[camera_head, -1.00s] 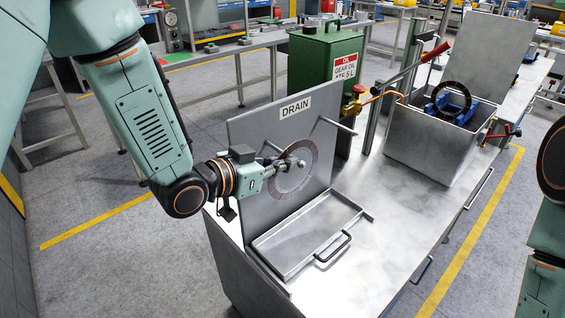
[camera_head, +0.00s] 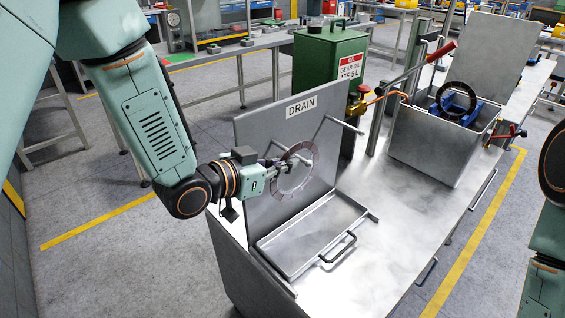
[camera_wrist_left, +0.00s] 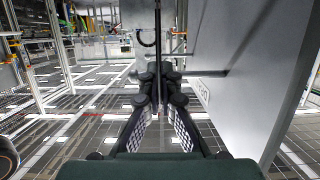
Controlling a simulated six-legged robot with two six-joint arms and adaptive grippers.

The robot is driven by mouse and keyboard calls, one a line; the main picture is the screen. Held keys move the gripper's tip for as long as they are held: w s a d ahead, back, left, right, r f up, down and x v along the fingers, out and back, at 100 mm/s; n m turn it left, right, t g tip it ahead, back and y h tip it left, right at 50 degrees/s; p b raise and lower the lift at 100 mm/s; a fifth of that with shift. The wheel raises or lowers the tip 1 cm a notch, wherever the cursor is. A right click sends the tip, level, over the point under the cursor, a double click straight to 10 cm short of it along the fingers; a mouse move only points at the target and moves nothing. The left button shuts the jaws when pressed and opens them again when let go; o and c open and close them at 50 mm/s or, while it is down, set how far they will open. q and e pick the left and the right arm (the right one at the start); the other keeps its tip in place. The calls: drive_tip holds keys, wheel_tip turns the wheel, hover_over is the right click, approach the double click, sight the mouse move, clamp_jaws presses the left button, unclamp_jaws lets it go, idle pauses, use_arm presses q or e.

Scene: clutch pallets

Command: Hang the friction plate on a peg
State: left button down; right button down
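The friction plate (camera_head: 278,184), a thin grey-brown ring, stands upright in front of the steel board marked DRAIN (camera_head: 258,135). My left gripper (camera_head: 289,166) is shut on its rim. In the left wrist view the plate (camera_wrist_left: 157,50) shows edge-on between the fingers (camera_wrist_left: 160,100). A bare peg (camera_head: 345,125) sticks out of the board at upper right; a rod, probably a peg, also shows in the wrist view (camera_wrist_left: 205,73). Whether a peg passes through the ring's hole I cannot tell; gripper and plate hide that spot. My right gripper is out of view.
A shallow steel tray (camera_head: 290,262) with a black handle lies below the board. A steel box (camera_head: 430,150) with a dark ring (camera_head: 458,88) on a blue holder stands right. A green oil can (camera_head: 318,62) stands behind. The bench front (camera_head: 400,225) is clear.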

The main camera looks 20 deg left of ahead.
use_arm(q)
drive_tip(key=c, duration=2)
unclamp_jaws()
drive_tip(key=shift+f, duration=0.2)
drive_tip(key=shift+c, duration=0.2)
drive_tip(key=o, duration=0.5)
drive_tip(key=shift+d, duration=0.1)
drive_tip(key=shift+o, duration=0.5)
drive_tip(key=shift+w+d+f, duration=0.1)
drive_tip(key=shift+w, duration=0.3)
drive_tip(key=shift+s+r, duration=0.1)
drive_tip(key=shift+r, duration=0.1)
drive_tip(key=shift+r, duration=0.1)
